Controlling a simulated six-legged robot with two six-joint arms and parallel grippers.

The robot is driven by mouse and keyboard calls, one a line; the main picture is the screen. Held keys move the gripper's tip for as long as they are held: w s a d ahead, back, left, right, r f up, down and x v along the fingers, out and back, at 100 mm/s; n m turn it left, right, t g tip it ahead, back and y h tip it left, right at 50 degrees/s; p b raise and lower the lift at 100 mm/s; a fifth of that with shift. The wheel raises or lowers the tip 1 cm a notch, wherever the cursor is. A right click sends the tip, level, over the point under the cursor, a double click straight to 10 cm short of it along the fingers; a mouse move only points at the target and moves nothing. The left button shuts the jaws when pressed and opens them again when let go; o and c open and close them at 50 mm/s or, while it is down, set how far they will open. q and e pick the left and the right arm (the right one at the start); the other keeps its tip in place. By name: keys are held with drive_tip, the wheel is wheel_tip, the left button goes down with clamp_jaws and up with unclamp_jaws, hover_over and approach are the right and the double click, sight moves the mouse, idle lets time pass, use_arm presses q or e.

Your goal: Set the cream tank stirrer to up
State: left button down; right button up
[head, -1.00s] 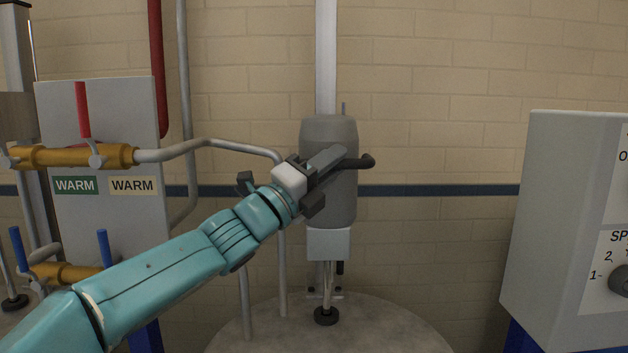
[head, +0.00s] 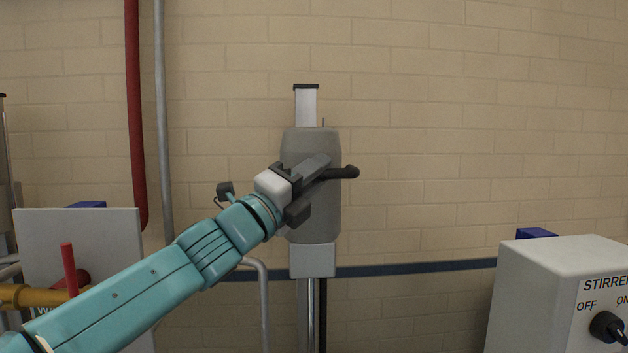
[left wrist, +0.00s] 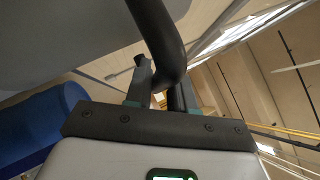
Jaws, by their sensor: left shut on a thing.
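The tank stirrer is a grey rounded motor housing (head: 312,215) on a pale upright column (head: 306,105), with a light block (head: 312,261) under it. A black handle (head: 346,172) sticks out at its right. My left gripper (head: 318,172) reaches across the front of the housing and is shut on this handle. In the left wrist view the bent black bar of the handle (left wrist: 158,25) runs down between the fingers of my left gripper (left wrist: 165,92). The housing sits just under the column's capped top. The tank is out of the head view. My right gripper is not in view.
A grey control box (head: 540,300) marked STIRRER, with a black OFF/ON knob (head: 606,326), stands at the right. A pale panel (head: 90,235) with a red lever (head: 69,268) and yellow pipe is at the left. A brick wall (head: 440,130) is behind.

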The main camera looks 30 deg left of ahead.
sight(313, 155)
use_arm(q)
wheel_tip(313, 155, up, 3)
drive_tip(key=shift+r+p, duration=0.1)
drive_tip(key=shift+p, duration=0.75)
drive_tip(key=shift+s+r, duration=0.15)
drive_tip(key=shift+s, duration=0.05)
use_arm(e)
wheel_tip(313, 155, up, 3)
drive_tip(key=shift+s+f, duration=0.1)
use_arm(q)
drive_tip(key=shift+a, duration=0.1)
drive_tip(key=c, duration=1.1)
unclamp_jaws()
drive_tip(key=shift+w, duration=0.2)
drive_tip(key=shift+s+f, duration=0.2)
drive_tip(key=b+v, duration=0.6)
drive_tip(key=v, duration=1)
drive_tip(key=shift+b, duration=0.3)
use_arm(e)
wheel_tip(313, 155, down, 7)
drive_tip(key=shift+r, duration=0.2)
